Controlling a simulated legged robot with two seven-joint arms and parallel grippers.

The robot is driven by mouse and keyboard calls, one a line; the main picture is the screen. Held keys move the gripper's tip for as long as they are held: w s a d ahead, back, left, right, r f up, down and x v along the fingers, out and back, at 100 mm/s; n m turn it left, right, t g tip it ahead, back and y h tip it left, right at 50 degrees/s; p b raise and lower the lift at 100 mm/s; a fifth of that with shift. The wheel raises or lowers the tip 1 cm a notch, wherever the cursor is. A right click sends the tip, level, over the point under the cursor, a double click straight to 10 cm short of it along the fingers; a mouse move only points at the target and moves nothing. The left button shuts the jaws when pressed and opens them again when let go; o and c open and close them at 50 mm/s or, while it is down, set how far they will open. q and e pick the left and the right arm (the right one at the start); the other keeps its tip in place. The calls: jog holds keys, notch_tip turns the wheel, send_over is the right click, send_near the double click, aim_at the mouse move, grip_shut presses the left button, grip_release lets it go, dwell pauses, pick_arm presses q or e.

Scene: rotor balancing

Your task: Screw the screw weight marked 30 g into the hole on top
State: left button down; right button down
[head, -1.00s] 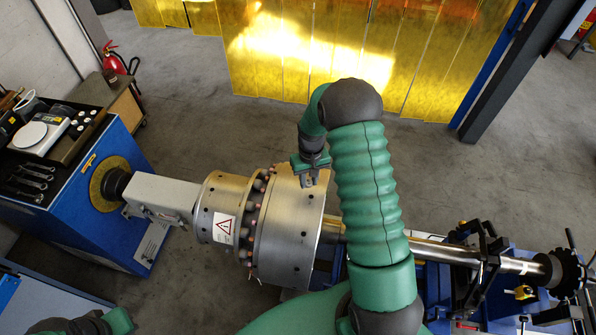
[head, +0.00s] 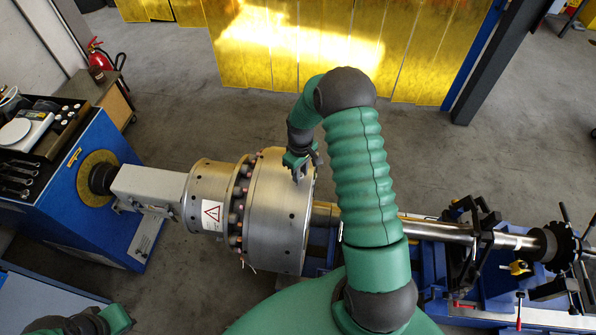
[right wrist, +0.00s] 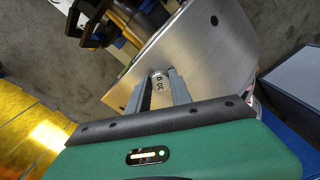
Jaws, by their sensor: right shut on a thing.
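The screw weight (right wrist: 159,82) is a small round metal piece with a 30 g marking, seen end-on in the right wrist view. My right gripper (right wrist: 158,88) is shut on it, one finger on each side. In the head view my right gripper (head: 299,174) points down at the upper part of the large silver rotor drum (head: 280,215). The weight is at the drum's surface in the wrist view; I cannot tell how far it sits in a hole. The hole beneath it is hidden. My left gripper is not clearly visible.
Another dark hole (right wrist: 214,21) shows on the drum. A shaft (head: 420,230) runs right to a blue stand with black clamps. At left, a blue machine (head: 75,190) carries a scale (head: 20,130) and tools. Open floor lies behind the drum.

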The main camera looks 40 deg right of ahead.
jog(key=n+p, duration=0.1)
jog(key=n, duration=0.5)
jog(key=shift+d, duration=0.15)
jog(key=n+p, duration=0.1)
jog(key=n, duration=0.2)
jog(key=shift+n+p, duration=0.45)
jog(key=shift+n, duration=1.35)
jog(key=shift+s+a+f, duration=0.1)
jog(key=shift+s+a, duration=0.05)
jog(key=shift+a, duration=0.05)
jog(key=shift+s, duration=0.1)
jog(key=shift+w, duration=0.4)
jog(key=shift+d, duration=0.15)
jog(key=shift+w, duration=0.15)
